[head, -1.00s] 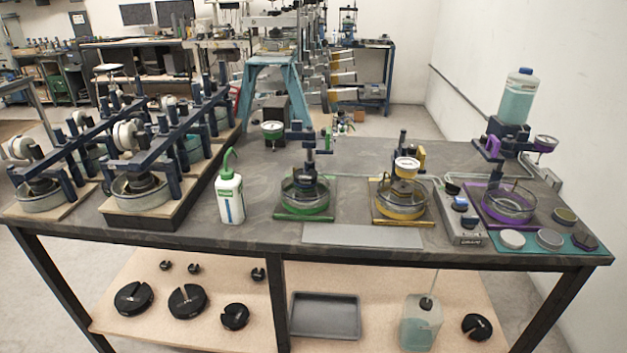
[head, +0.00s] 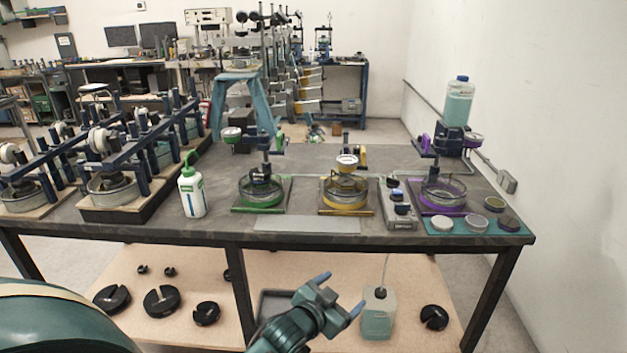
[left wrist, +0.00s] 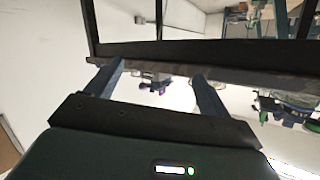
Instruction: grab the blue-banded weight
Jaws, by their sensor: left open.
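Several black slotted weights lie on the lower shelf in the head view: a large one (head: 111,299), another large one (head: 161,301), a medium one (head: 206,313), small ones (head: 142,270) at the back, and one at the right (head: 434,317). I cannot make out a blue band on any of them. My left gripper (head: 340,294) is open and empty, in front of the shelf between the medium weight and the right one. In the left wrist view its two fingers (left wrist: 160,75) are apart with nothing between them. My right gripper is not in view.
The workbench top (head: 330,233) overhangs the shelf (head: 130,325). Bench legs (head: 240,295) stand in front. A grey tray (head: 270,303) is partly behind my left arm, and a clear jug (head: 378,315) stands right of the gripper. Rigs and a wash bottle (head: 191,190) crowd the benchtop.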

